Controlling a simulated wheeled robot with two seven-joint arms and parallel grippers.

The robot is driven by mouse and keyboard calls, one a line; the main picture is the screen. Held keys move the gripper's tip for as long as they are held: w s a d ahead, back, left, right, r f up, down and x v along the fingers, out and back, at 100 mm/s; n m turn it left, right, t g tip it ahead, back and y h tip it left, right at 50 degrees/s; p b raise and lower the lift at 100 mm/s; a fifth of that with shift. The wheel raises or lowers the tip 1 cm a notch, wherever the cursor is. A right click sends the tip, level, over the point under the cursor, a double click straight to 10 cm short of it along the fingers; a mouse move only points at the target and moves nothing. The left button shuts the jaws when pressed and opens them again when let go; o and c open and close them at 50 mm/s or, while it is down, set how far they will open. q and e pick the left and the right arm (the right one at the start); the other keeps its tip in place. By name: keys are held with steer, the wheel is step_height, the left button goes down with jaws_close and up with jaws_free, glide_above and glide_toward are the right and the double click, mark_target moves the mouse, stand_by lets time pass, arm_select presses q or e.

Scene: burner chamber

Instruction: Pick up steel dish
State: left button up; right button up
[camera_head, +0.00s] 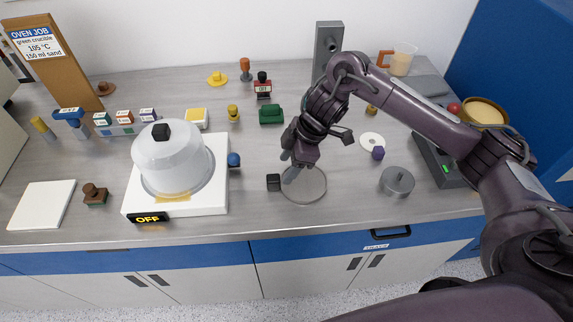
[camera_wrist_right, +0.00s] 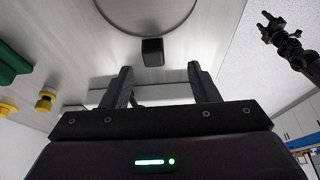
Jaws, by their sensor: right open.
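A shallow round steel dish (camera_head: 312,192) lies flat on the grey bench, right of the white hotplate. A small black block-shaped grip (camera_head: 273,181) sits at its left edge. In the right wrist view the dish (camera_wrist_right: 145,28) is partly cut off at the top, with the black grip (camera_wrist_right: 152,52) below it. My right gripper (camera_head: 289,174) is above the dish's far-left side and covers part of it. In the right wrist view my right gripper (camera_wrist_right: 162,82) is open, with nothing between its fingers; the black grip is beyond the fingertips.
The white hotplate (camera_head: 217,207) with a domed cover (camera_head: 172,166) stands left, its display reading OFF. A grey lidded cylinder (camera_head: 397,182), a purple knob (camera_head: 378,153) and a dark scale (camera_head: 437,160) are on the right. A green block (camera_head: 271,114) is behind.

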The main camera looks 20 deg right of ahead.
mark_target(277, 177)
steer(key=shift+w+f, duration=0.1)
steer(key=shift+w, duration=0.2)
steer(key=shift+f, duration=0.3)
steer(key=p+x, duration=0.1)
steer(key=x, duration=0.2)
steer(key=shift+a+f+p, duration=0.2)
steer(key=shift+a+p, duration=0.05)
steer(key=shift+p, duration=0.1)
steer(key=shift+w+x, duration=0.2)
steer(key=shift+x, duration=1.05)
steer(key=shift+w+d+f, duration=0.1)
steer(key=shift+f, duration=0.2)
steer(key=c, duration=1.1)
arm_select(q)
steer(key=shift+s+r, duration=0.8)
steer(key=shift+r, duration=0.15)
arm_select(e)
steer(key=shift+c, duration=0.2)
steer(key=shift+r, duration=0.15)
